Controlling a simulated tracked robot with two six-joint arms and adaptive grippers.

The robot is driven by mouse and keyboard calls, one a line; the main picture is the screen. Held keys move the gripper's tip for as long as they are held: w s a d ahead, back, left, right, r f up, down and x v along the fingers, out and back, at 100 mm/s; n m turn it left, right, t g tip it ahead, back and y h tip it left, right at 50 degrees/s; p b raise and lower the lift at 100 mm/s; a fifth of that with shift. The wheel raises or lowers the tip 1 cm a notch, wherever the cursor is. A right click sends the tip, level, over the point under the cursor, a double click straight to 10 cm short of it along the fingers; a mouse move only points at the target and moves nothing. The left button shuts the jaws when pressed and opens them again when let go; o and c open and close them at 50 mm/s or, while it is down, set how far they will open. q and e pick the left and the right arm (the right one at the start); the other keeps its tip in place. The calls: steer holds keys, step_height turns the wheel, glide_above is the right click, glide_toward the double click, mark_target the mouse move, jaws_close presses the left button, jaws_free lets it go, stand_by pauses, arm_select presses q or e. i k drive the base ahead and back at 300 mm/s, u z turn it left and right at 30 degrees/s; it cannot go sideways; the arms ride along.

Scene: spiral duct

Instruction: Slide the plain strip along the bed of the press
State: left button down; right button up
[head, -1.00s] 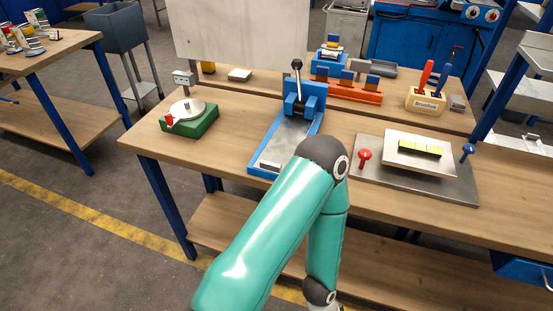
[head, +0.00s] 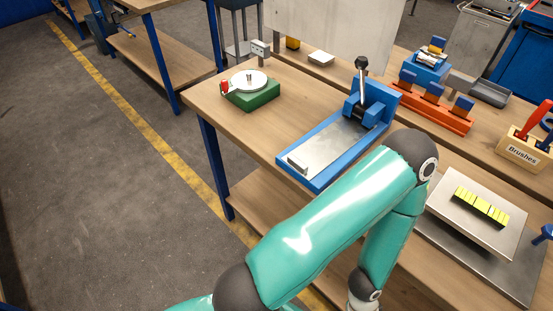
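The blue press (head: 372,108) stands on the wooden table, with its black-knobbed lever upright. Its flat metal bed (head: 331,147) runs from the head toward the table's near edge. A small pale piece (head: 297,164) sits at the near end of the bed. I cannot tell whether it is the plain strip, and no separate strip stands out on the bed. A teal arm of mine crosses in front of the table, its elbow just right of the press's near end. Neither gripper is in view.
A green base with a round metal disc (head: 249,80) stands left of the press. A metal plate (head: 480,200) with a yellow segmented row lies to the right. An orange rack (head: 435,107) and a Brushes box (head: 522,152) stand behind. Bare wood lies left of the press.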

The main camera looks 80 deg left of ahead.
mark_target(312, 157)
steer(key=z, duration=1.8)
steer(key=i, duration=0.1)
steer(key=u, duration=3.5)
steer(key=k, duration=0.5)
steer(key=u, duration=0.15)
steer(key=i, duration=0.5)
steer(key=z, duration=0.15)
